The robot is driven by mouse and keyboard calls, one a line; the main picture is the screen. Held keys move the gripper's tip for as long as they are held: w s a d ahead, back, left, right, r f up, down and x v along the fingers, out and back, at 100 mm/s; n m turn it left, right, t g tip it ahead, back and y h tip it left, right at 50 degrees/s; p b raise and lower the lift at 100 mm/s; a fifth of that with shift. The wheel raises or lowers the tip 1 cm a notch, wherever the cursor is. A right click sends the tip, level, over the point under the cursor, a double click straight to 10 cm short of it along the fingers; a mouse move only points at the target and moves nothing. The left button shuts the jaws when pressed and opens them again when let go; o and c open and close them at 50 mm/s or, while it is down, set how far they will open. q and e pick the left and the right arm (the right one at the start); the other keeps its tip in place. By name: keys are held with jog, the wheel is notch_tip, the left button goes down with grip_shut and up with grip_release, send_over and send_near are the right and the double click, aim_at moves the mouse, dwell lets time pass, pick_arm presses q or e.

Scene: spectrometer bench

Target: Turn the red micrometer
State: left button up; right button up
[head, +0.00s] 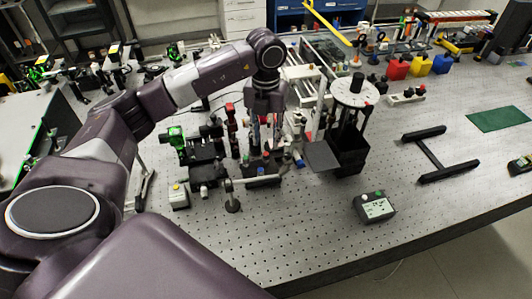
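My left gripper (266,125) points down over the cluster of optics mounts in the middle of the bench. Its fingertips are among the small parts there, and I cannot tell whether they touch anything or how far apart they are. A small red spot (266,155) shows on the black mount below the fingers. I cannot tell which of these is the red micrometer; the gripper partly hides this area. My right gripper is not in view.
A black stand with a round white disc (354,91) rises right of the gripper. A green-fronted mount (177,141) is to the left. The front of the perforated bench (290,240) is clear.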

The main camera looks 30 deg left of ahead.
aim_at(266, 153)
pick_arm(q)
jog(key=f, duration=0.2)
jog(key=f+p, duration=0.1)
jog(key=f, duration=0.1)
jog(key=shift+s+d, duration=0.1)
jog(key=shift+s, duration=0.1)
jog(key=shift+w+f+p, duration=0.15)
jog(key=shift+f+p, duration=0.35)
jog(key=shift+f, duration=0.65)
jog(key=c, duration=0.8)
grip_shut()
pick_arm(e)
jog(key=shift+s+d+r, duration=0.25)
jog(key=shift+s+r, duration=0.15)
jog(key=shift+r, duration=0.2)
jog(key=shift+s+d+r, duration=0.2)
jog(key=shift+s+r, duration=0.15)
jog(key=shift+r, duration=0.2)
